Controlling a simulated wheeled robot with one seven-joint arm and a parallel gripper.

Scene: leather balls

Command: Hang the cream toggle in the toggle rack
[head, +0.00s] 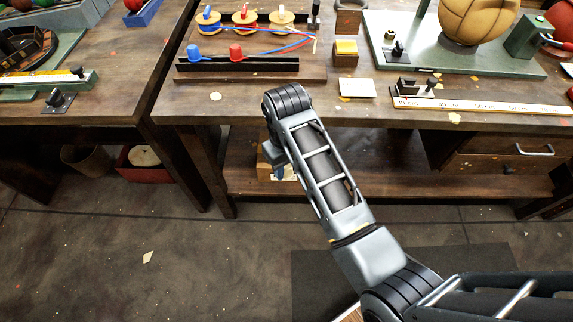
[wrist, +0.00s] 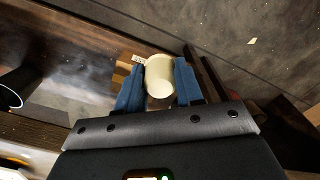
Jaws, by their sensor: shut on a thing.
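In the wrist view, my gripper (wrist: 160,66) has its two blue fingers on either side of a cream, rounded cylinder, which looks like the cream toggle (wrist: 159,78). It is shut on it. A small pale marked tag is beside its upper left. In the head view, my gripper is mostly hidden behind my arm, below the bench's front edge by the lower shelf. The toggle rack (head: 240,65) is a dark rail on the bench at upper left, with a blue toggle (head: 194,53) and a red toggle (head: 236,52) at it. Blue, red and cream spools stand behind.
A wooden block or box (head: 265,163) is close to my gripper on the lower shelf (head: 400,180). The bench top (head: 220,100) overhangs this space. A ruler (head: 480,103), a small wooden box (head: 346,54) and a green board with a ball (head: 470,20) occupy the right.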

